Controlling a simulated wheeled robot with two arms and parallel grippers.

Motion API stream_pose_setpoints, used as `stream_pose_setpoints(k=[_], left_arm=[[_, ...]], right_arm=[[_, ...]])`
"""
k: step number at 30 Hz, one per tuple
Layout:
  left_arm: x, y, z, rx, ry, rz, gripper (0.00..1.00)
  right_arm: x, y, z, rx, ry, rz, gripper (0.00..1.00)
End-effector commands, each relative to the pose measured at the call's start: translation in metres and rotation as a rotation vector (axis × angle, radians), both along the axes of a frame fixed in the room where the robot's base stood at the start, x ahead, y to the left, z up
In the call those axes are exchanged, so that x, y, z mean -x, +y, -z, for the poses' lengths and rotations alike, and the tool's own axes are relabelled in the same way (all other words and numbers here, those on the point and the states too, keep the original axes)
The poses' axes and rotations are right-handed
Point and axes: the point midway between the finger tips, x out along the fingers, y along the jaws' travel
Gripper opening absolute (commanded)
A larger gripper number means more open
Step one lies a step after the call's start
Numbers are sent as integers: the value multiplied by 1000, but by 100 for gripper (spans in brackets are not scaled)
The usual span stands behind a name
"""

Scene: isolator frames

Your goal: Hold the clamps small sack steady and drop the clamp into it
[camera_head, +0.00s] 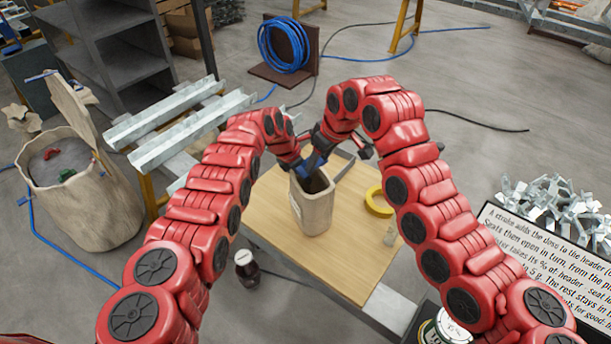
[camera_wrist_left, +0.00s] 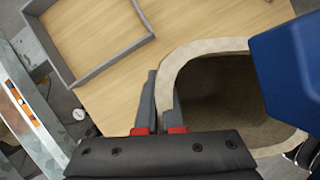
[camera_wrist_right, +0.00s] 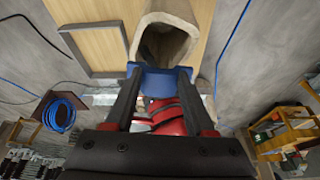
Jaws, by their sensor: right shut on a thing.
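The small sack (camera_head: 312,208) is a beige, open-topped bag standing upright on the wooden board. Its rim (camera_wrist_left: 205,47) and dark inside show in the left wrist view. My left gripper (camera_wrist_left: 160,78) is at the rim, its fingers close together with the sack's wall between them. My right gripper (camera_wrist_right: 157,75) is shut on a blue clamp (camera_wrist_right: 160,80). The clamp shows large beside and over the sack's mouth in the left wrist view (camera_wrist_left: 290,65). In the head view the clamp (camera_head: 311,163) is at the mouth, partly hidden by the grippers.
A grey-edged tray (camera_wrist_left: 110,60) lies behind the sack on the board (camera_head: 348,255). A dark bottle (camera_head: 247,268) is left of the board. A large sack (camera_head: 90,205) stands on the floor at left.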

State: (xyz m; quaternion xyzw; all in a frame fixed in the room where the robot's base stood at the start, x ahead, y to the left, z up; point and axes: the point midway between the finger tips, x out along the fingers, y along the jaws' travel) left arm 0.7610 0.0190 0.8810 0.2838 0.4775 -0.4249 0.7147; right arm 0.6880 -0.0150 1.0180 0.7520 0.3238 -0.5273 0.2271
Motion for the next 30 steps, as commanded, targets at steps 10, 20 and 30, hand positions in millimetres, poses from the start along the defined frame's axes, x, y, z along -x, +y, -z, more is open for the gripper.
stream_pose_setpoints(k=[10, 20, 30], left_arm=[[0, 0, 0, 0, 0, 0, 0], [0, 0, 0, 0, 0, 0, 0], [0, 0, 0, 0, 0, 0, 0]], right_arm=[[0, 1, 21, -3, 0, 2, 0], [0, 0, 23, -2, -1, 1, 58], [0, 0, 23, -1, 0, 1, 89]])
